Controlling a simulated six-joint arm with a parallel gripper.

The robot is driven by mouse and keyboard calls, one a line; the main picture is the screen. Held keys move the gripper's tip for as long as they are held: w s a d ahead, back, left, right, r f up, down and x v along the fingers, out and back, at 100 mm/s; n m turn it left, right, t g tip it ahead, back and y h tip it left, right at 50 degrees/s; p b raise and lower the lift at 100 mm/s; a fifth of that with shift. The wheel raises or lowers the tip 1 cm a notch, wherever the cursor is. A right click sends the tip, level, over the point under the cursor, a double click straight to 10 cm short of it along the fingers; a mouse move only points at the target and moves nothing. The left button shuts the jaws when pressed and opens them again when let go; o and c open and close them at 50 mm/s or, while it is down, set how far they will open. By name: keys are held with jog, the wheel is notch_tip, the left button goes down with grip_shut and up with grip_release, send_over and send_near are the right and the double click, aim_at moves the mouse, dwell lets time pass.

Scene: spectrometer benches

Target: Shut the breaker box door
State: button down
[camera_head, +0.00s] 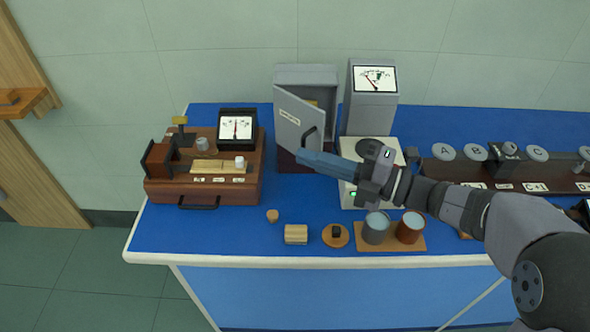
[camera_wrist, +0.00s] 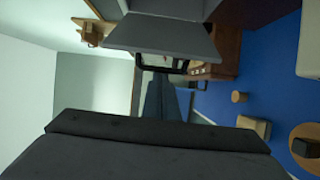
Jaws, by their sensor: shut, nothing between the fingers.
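The breaker box (camera_head: 307,77) is a grey cabinet at the back of the blue bench. Its grey door (camera_head: 293,113) stands partly open, swung out to the front left, with a label near its top and a dark handle (camera_head: 309,136) near its free edge. The door also shows at the top of the wrist view (camera_wrist: 165,36), with its handle (camera_wrist: 172,66) below it. My gripper (camera_head: 300,155) is shut and empty. Its blue-grey fingers end just below the door's handle; I cannot tell whether they touch. The fingers (camera_wrist: 163,98) also point at the handle in the wrist view.
A wooden instrument with a dial (camera_head: 236,127) stands left of the box. A grey meter (camera_head: 374,90) stands close on its right. A wooden block (camera_head: 296,234), a round disc (camera_head: 335,235) and two cups (camera_head: 376,228) line the front edge.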

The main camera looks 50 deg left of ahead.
jog(key=w+r+b, duration=0.1)
jog(key=w+b, duration=0.1)
jog(key=w, duration=0.9)
jog(key=shift+w+a+b, duration=0.3)
jog(key=shift+a+b, duration=0.05)
jog(key=shift+a, duration=0.1)
jog(key=shift+r, duration=0.1)
jog(key=s+d+f+g+b, duration=0.1)
jog(key=s+d+b, duration=0.3)
jog(key=w+d, duration=0.2)
jog(key=w, duration=0.7)
jog(key=shift+w+n, duration=0.3)
jog(key=shift+n, duration=0.1)
jog(key=shift+w, duration=0.1)
